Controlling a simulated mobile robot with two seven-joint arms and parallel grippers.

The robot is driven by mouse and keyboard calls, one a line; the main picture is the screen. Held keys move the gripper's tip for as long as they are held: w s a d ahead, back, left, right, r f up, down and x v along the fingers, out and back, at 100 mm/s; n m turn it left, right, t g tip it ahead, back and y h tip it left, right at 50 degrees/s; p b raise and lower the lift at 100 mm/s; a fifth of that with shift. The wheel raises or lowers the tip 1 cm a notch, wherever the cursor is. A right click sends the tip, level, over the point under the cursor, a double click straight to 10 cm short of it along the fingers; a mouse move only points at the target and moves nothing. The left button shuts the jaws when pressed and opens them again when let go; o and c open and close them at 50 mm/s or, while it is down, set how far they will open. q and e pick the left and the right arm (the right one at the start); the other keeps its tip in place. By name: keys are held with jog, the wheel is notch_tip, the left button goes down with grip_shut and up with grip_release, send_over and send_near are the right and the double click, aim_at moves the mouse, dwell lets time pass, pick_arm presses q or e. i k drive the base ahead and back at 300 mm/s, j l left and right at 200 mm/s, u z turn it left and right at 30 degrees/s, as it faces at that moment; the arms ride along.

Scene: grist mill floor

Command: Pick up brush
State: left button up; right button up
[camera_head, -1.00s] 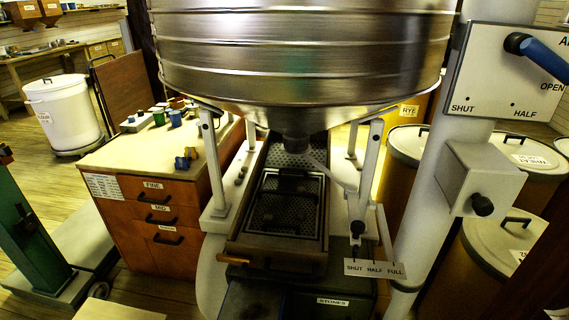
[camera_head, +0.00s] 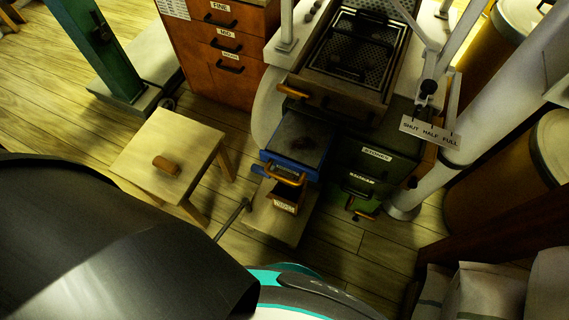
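A small brown wooden piece that looks like the brush (camera_head: 166,165) lies on top of a light wooden stool (camera_head: 150,148), left of the middle of the head view. Its bristles cannot be made out. Nothing touches it from above. Neither of my grippers shows in the head view.
Drawers labelled FINE and MID (camera_head: 226,45) stand behind the stool. A blue tray (camera_head: 297,140) with an orange handle sits right of it, beside a green STONES drawer unit (camera_head: 375,155). Pale sacks (camera_head: 480,292) stand at lower right. Plank floor (camera_head: 50,110) is open to the left.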

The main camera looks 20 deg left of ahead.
aim_at(166, 166)
jog(key=k+j+u, duration=0.1)
jog(key=u, duration=1.75)
jog(key=z, duration=0.95)
jog(key=j+u, duration=0.1)
jog(key=u, duration=0.95)
jog(key=j+z, duration=0.5)
jog(key=j, duration=1)
